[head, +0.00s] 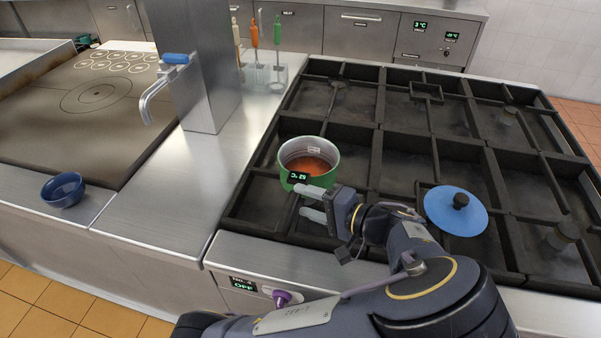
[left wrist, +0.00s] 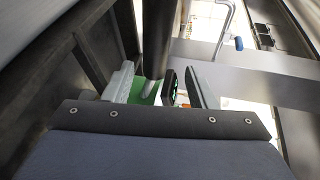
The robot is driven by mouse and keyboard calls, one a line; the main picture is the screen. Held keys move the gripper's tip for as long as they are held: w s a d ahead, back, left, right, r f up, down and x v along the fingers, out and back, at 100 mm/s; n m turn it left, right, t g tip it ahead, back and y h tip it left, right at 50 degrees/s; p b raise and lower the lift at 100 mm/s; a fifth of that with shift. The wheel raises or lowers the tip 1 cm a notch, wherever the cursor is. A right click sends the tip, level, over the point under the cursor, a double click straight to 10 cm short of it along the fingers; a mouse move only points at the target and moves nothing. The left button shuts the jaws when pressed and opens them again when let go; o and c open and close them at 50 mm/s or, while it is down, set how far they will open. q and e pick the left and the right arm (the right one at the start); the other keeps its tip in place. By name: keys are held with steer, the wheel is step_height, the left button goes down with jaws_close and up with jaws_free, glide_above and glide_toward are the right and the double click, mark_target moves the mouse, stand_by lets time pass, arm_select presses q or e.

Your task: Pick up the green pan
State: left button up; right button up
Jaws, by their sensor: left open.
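The green pan (head: 322,180) stands upright on the black slatted grate, with orange-red contents inside. A small black display (head: 298,177) shows at its near side. My left gripper (head: 302,201) is at the pan's near side, with its fingers open and pointing left. I cannot tell whether they touch the pan. In the left wrist view, a green part of the pan (left wrist: 139,88) and a dark display piece (left wrist: 168,88) show between the spread fingers of my left gripper (left wrist: 160,80). The pan's handle is not clearly visible. My right gripper is not in view.
A blue lid (head: 440,208) with a black knob lies on the grate to the right. The grate's raised black bars (head: 405,155) surround the pan. A grey column with a tap (head: 155,95) stands left. A dark blue bowl (head: 64,190) sits on the left counter.

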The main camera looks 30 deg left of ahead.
arm_select(q)
steer(key=p+x, duration=0.1)
steer(key=x, duration=0.5)
steer(key=shift+s+f, duration=0.15)
steer(key=shift+f, duration=0.2)
steer(key=shift+c, duration=0.2)
jaws_close()
steer(key=shift+r+p, duration=0.1)
steer(key=shift+p, duration=0.2)
